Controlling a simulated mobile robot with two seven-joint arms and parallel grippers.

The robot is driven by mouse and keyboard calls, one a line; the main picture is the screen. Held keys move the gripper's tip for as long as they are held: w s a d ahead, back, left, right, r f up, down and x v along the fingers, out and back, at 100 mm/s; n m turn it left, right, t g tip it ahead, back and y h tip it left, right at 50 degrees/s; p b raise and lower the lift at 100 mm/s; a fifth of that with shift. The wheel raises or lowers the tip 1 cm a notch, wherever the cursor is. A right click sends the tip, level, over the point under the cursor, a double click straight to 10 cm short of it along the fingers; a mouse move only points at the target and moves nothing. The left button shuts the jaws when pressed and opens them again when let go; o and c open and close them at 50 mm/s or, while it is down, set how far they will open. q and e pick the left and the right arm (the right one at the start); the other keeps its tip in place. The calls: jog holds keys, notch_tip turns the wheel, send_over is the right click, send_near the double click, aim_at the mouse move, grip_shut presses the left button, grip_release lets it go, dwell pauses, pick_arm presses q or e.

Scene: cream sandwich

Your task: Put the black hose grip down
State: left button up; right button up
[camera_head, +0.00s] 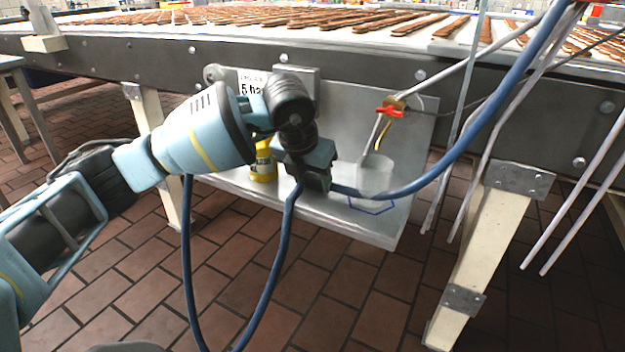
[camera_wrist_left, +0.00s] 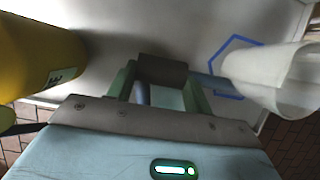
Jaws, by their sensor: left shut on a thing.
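My left gripper (camera_head: 316,178) is over the small metal shelf (camera_head: 225,180) below the conveyor, with its fingers pointing down. It is shut on the black hose grip, which shows as a dark block (camera_wrist_left: 162,70) between the green fingers in the left wrist view. The blue hose (camera_head: 440,170) runs from the upper right to the gripper, and blue hose also hangs below it in a loop. In the head view the grip is mostly hidden by the fingers. I cannot tell whether the grip touches the shelf. My right gripper is not in view.
A yellow container (camera_head: 263,165) stands left of the gripper, and a whitish translucent cup (camera_head: 376,176) stands close on its right. A blue hexagon outline (camera_head: 373,207) marks the shelf by the cup. A red-handled valve (camera_head: 390,112) is above the cup. Conveyor legs flank the shelf.

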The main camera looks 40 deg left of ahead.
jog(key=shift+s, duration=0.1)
pick_arm(q)
jog(key=shift+f, duration=0.2)
jog(key=o, duration=1)
jog(key=shift+c, duration=0.2)
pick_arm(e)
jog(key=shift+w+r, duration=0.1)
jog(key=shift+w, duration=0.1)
pick_arm(q)
jog(key=shift+r, duration=0.15)
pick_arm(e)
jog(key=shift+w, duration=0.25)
pick_arm(q)
jog(key=shift+s+r, duration=0.1)
jog(key=shift+r, duration=0.25)
jog(key=p+v, duration=0.4)
jog(key=v, duration=0.7)
jog(key=shift+s+r, duration=0.1)
jog(key=shift+r, duration=0.05)
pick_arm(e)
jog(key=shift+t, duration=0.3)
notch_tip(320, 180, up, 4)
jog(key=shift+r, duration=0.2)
